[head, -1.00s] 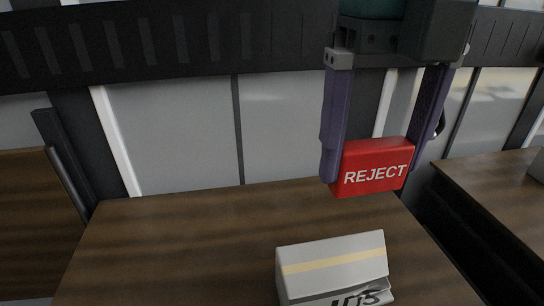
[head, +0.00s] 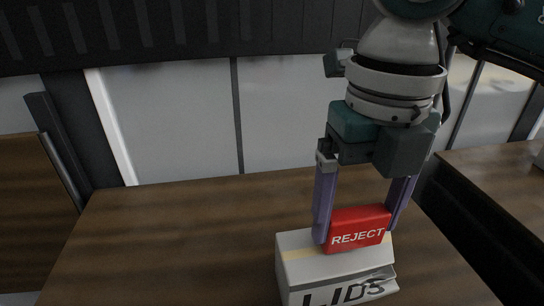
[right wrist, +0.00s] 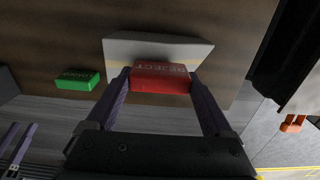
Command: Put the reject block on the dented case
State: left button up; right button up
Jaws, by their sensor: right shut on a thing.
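The red reject block (head: 357,232) with white lettering is between the two purple fingers of my right gripper (head: 362,222), which is shut on it. The block is at the top of the dented case (head: 335,277), a pale grey box with a yellow tape strip and dark lettering, crumpled at its right front corner. I cannot tell whether the block touches the case top. In the right wrist view the block (right wrist: 160,76) overlaps the case (right wrist: 120,47). My left gripper is not seen in the head view.
The case stands on a brown wooden table (head: 170,235), bare to its left. A green block (right wrist: 77,81) lies left of the case in the right wrist view. Another wooden surface (head: 500,180) stands at the right, across a dark gap.

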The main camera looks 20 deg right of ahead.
aim_at(358, 213)
jog(key=o, duration=1.1)
jog(key=shift+f, duration=0.15)
jog(key=shift+r, duration=0.3)
notch_tip(358, 213, up, 12)
jog(key=p, duration=0.3)
jog(key=shift+f, duration=0.1)
